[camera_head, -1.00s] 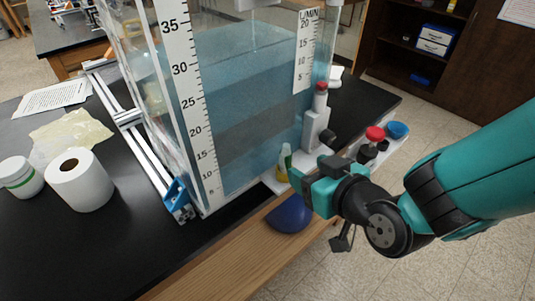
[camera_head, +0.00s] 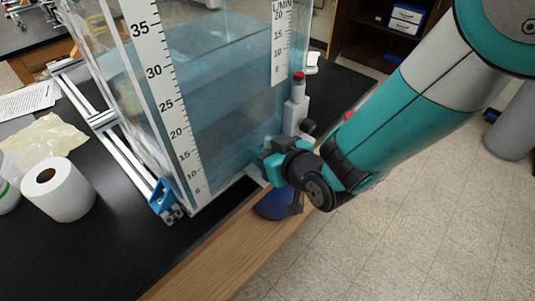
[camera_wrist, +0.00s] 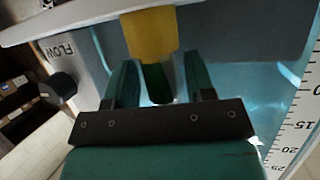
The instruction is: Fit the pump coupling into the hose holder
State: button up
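A yellow cylinder with a dark green end, likely the pump coupling (camera_wrist: 150,33), shows in the wrist view. Its green end lies between my two fingers, with a visible gap on each side. My gripper (camera_wrist: 161,82) is open around that end. In the head view my gripper (camera_head: 266,163) is low beside the tank's near right corner, and it hides the coupling there. I cannot clearly pick out the hose holder; a white ledge (camera_wrist: 70,22) crosses the top of the wrist view next to the yellow part.
The water tank (camera_head: 225,90) with its scales stands close beside my gripper. A white fitting with a red cap (camera_head: 297,100) stands just behind it. A dark blue rounded object (camera_head: 272,204) is below, at the wooden edge. A paper roll (camera_head: 60,190) stands at left.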

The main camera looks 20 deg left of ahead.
grip_shut()
